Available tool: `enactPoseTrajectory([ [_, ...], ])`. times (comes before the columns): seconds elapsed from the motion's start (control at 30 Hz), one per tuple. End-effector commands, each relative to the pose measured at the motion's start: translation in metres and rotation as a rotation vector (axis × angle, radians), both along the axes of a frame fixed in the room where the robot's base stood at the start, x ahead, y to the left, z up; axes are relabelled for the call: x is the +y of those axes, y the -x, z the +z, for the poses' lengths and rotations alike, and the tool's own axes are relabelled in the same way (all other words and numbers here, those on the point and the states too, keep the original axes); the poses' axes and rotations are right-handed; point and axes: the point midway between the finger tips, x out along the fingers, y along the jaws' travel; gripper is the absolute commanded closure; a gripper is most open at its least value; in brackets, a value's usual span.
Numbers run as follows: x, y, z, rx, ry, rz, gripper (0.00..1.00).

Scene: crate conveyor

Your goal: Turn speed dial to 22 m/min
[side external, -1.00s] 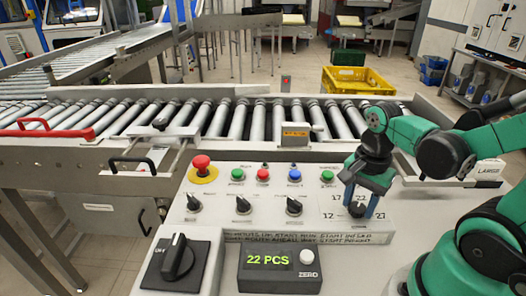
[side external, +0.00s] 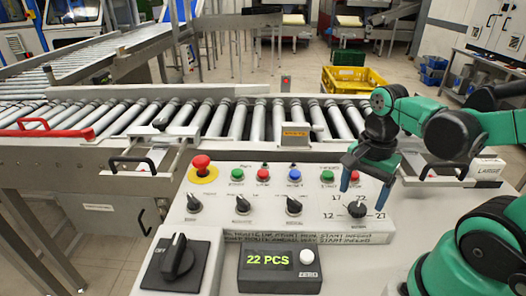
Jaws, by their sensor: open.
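The speed dial (side external: 357,210) is a small black knob at the right end of the light control panel. Scale numbers 17, 12 and 27 show around it; the 22 spot at its upper right is hidden or unclear behind a finger. Which number its pointer faces is too small to tell. My gripper (side external: 364,194) is open and empty, its blue fingers pointing down. It is above the dial and seems apart from it, with the knob in clear view below.
A red emergency button (side external: 201,164) and several coloured buttons line the panel's back, with black selector knobs in front. A counter box (side external: 280,268) reads 22 PCS beside a large black rotary switch (side external: 177,259). The roller conveyor (side external: 258,120) runs behind the panel.

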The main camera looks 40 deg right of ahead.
Motion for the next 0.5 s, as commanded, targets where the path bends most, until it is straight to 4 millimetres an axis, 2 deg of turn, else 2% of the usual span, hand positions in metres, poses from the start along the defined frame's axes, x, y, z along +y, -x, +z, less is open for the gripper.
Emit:
enactPoseTrajectory([
  [0.23,0.0,0.0,0.023,0.0,0.0,0.0,0.24],
  [0.5,0.0,0.0,0.029,0.0,0.0,0.0,0.24],
])
